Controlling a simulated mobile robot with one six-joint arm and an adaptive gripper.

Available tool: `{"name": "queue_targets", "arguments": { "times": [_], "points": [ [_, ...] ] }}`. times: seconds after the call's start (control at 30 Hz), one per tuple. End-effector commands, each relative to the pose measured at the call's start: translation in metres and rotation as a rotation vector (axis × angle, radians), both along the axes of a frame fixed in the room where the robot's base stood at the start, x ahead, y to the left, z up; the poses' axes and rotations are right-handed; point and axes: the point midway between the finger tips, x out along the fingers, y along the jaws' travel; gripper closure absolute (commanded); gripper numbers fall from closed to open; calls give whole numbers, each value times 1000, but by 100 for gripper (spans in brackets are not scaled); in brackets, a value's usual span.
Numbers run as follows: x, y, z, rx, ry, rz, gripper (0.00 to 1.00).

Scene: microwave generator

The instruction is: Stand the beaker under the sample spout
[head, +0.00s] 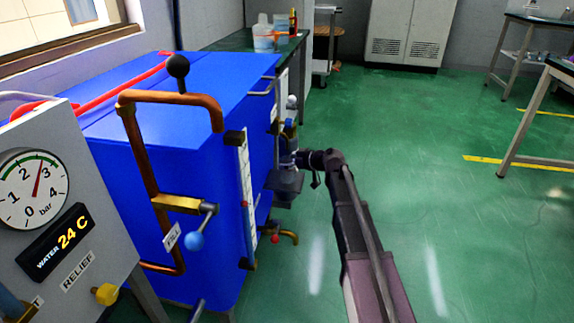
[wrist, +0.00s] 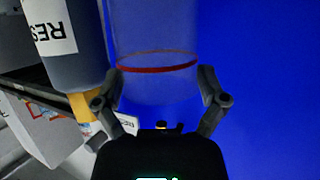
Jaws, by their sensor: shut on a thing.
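My gripper (wrist: 163,96) is shut on a clear beaker (wrist: 155,30), seen in the wrist view with a red ring around it. One finger is on each side of the glass. The beaker's far end runs out of the top of that view. A copper spout (head: 290,237) with a red knob sticks out low on the machine's front. I cannot tell whether it is the sample spout.
A copper pipe with a blue-knobbed valve (head: 195,240) stands at the machine's near corner, beside a gauge panel (head: 65,190). In the wrist view a grey cylinder (wrist: 70,40) with a yellow end is close left of the beaker. Open green floor (head: 430,190) lies right.

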Motion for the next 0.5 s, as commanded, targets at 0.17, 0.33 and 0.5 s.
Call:
{"name": "queue_targets", "arguments": {
  "times": [0.17,0.33,0.5],
  "points": [
    [0,0,1,0,0,0,57],
    [0,0,-2,0,0,0,57],
    [0,-1,-2,0,0,0,0]
  ]
}}
